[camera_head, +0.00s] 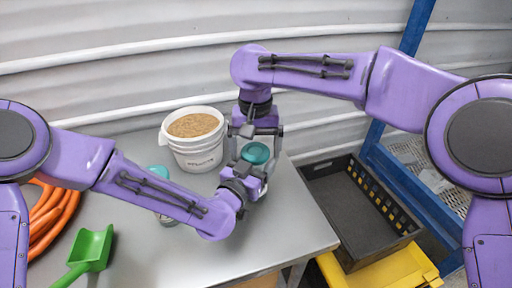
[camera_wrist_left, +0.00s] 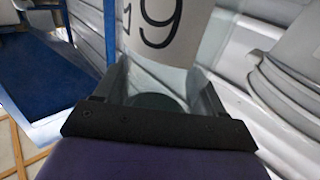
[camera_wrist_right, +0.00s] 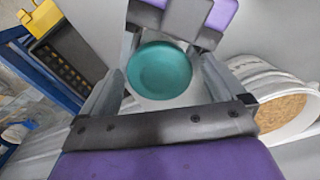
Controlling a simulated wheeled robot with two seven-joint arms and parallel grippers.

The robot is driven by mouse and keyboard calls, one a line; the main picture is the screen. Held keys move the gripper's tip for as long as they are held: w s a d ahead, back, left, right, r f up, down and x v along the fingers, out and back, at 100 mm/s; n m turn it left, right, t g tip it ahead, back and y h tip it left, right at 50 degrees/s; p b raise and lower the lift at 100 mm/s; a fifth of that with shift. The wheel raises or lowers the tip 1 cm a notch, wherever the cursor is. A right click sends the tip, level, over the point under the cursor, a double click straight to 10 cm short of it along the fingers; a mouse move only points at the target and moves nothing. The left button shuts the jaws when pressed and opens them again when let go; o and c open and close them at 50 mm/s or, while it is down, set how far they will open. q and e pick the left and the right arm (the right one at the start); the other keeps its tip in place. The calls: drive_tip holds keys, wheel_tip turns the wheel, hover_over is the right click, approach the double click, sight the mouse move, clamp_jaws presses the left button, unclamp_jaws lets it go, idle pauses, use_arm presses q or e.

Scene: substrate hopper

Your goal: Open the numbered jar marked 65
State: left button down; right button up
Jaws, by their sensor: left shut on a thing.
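A jar with a teal lid (camera_head: 256,153) is held above the table near its right end. My left gripper (camera_head: 250,181) is shut on the jar body from below the lid. In the left wrist view the pale label (camera_wrist_left: 170,30) shows a digit like a 9, or a 6 turned over; its neighbour is cut off. My right gripper (camera_head: 255,146) comes down from above. Its fingers stand on both sides of the lid (camera_wrist_right: 160,72), open, with gaps visible in the right wrist view. A second jar with a teal lid (camera_head: 158,171) stands behind my left forearm, mostly hidden.
A white bucket of brown grain (camera_head: 197,150) stands close left of the held jar. A green scoop (camera_head: 91,249) and an orange hose (camera_head: 48,218) lie at left. A black crate (camera_head: 345,215) is beyond the table's right edge, beside a blue frame (camera_head: 410,190).

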wheel_tip(320, 180, up, 4)
drive_tip(key=shift+r, duration=0.2)
drive_tip(key=shift+c, duration=0.4)
wheel_tip(320, 180, up, 3)
drive_tip(key=m, duration=0.5)
drive_tip(key=shift+r+m, duration=0.1)
drive_tip(key=shift+m, duration=0.2)
wheel_tip(320, 180, down, 8)
drive_tip(key=shift+r, duration=0.1)
drive_tip(key=c, duration=1.1)
drive_tip(key=n, duration=0.6)
drive_tip(key=shift+r+n, duration=0.1)
drive_tip(key=shift+n, duration=0.2)
drive_tip(key=o, duration=1.2)
